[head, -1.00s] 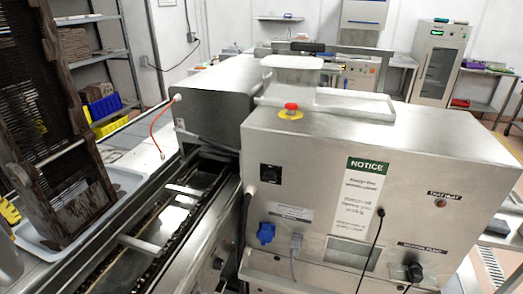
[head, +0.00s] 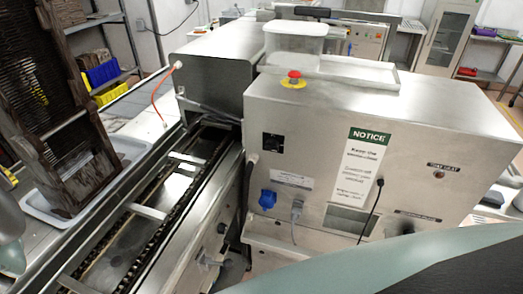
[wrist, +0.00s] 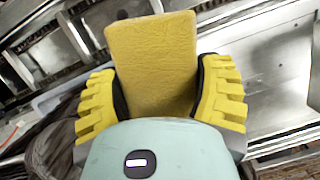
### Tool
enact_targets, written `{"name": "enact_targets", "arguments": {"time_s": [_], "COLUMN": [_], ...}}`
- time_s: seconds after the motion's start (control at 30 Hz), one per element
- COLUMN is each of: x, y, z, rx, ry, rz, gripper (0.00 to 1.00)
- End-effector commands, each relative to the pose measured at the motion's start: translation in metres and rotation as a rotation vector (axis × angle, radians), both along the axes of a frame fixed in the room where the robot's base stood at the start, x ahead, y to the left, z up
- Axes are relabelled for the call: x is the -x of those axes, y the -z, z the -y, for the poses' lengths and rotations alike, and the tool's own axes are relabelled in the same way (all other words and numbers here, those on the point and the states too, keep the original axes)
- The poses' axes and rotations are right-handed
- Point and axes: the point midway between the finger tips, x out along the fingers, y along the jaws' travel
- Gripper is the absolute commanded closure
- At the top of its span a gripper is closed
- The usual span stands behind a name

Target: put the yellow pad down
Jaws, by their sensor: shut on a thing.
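The yellow pad (wrist: 152,62) is a flat, rough-faced block in the middle of the wrist view. My gripper (wrist: 160,88) is shut on it, with a yellow ribbed finger pressed against each side. The pad's lower end is hidden behind the pale green gripper body. In the wrist view, the conveyor's metal parts show behind the pad, so it appears held up in the air.
A steel machine (head: 300,150) with a red stop button (head: 293,78) fills the middle. A chain conveyor (head: 150,215) runs into it. At left, a dark slatted rack (head: 75,120) stands in a grey tray (head: 45,208). A clear box (head: 293,45) sits on top of the machine.

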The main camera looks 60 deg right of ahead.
Motion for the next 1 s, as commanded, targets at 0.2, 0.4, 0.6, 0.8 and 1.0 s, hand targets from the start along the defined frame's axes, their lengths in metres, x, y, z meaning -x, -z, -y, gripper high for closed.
{"name": "enact_targets", "arguments": {"time_s": [0.2,0.4,0.6,0.8,1.0], "x": [-0.001,0.000,0.000,0.000,0.000], "y": [-0.012,-0.013,-0.017,-0.016,-0.018], "z": [-0.006,-0.012,-0.015,-0.014,-0.014], "rx": [0.008,0.004,0.006,0.012,0.016], "ry": [-0.034,-0.059,-0.086,-0.090,-0.095], "rz": [0.002,0.001,-0.001,-0.001,0.001], "gripper": [0.71,0.71,0.71,0.71,0.71]}}
